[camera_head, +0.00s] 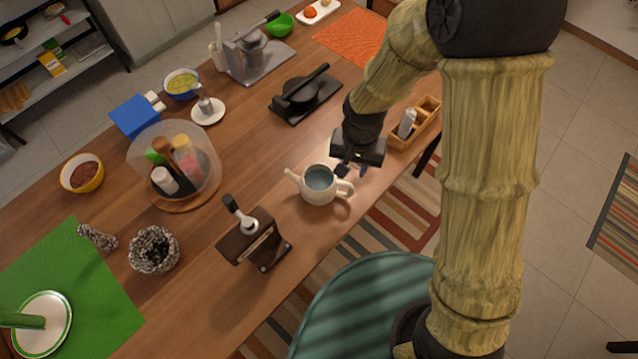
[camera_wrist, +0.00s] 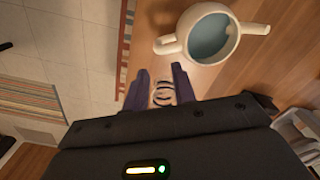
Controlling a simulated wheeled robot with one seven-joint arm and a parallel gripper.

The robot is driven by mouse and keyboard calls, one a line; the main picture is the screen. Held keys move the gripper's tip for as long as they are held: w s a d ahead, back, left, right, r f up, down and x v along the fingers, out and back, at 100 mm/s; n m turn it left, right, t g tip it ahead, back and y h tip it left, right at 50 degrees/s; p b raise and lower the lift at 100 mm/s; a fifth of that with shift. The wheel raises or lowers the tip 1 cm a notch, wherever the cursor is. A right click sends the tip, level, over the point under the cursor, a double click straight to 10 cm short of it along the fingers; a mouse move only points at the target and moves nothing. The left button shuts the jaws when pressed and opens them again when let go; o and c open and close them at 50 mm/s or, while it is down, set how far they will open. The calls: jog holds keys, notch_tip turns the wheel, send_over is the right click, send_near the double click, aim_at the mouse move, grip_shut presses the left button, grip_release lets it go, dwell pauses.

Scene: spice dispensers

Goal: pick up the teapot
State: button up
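The teapot (camera_head: 318,186) is cream-coloured with a blue-grey inside, a spout to the left and a handle to the right in the head view. It stands upright on the wooden table near its front edge. My gripper (camera_head: 350,171) is above and just behind the handle side, pointing down. In the wrist view the teapot (camera_wrist: 208,36) is at the top right, apart from the fingers. My gripper (camera_wrist: 161,88) has its two dark fingers spread with nothing held between them.
A wooden box with a shaker (camera_head: 408,124) stands close on the right. A black press (camera_head: 305,94) is behind, and a brown block stand (camera_head: 255,240) is at the front left. A glass-covered spice carousel (camera_head: 175,165) is further left. The table around the teapot is clear.

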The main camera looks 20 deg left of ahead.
aim_at(351, 191)
notch_tip(351, 191, down, 6)
jog(key=shift+f, duration=0.15)
jog(key=shift+f, duration=0.1)
jog(key=shift+s+d+f+p, duration=0.1)
jog(key=shift+f+p, duration=0.15)
jog(key=shift+f, duration=1)
jog(key=shift+s+d+f+p, duration=0.1)
jog(key=shift+f+p, duration=0.15)
jog(key=shift+f, duration=1)
grip_shut()
